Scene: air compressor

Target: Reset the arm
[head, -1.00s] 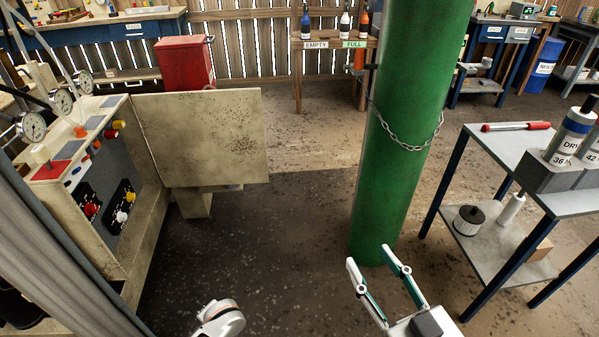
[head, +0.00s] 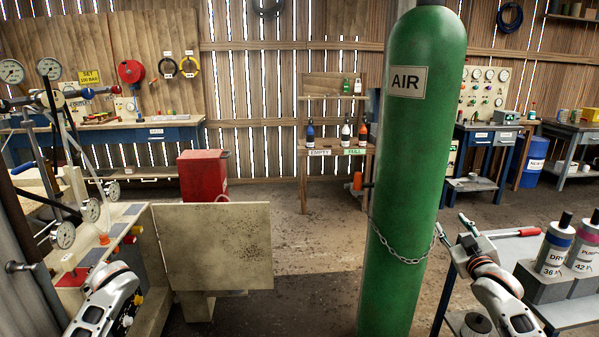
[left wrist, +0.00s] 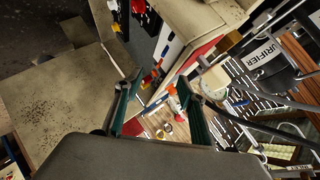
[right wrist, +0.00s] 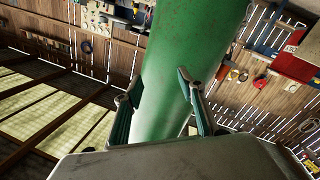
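My right gripper (head: 453,230) is raised at the right of the head view, just right of the green AIR cylinder (head: 405,180). In the right wrist view its fingers (right wrist: 158,92) are spread with nothing between them; the green cylinder (right wrist: 180,70) shows beyond. My left arm (head: 100,305) shows at the lower left of the head view, in front of the control panel; its fingertips cannot be made out there. In the left wrist view the left gripper (left wrist: 158,92) is open and empty, with the panel's knobs beyond it.
A beige panel door (head: 215,245) stands open at the left, beside gauges (head: 63,234). A chain (head: 400,247) circles the cylinder. A side table (head: 510,250) with labelled bottles (head: 555,248) stands close to my right arm. Floor is clear between door and cylinder.

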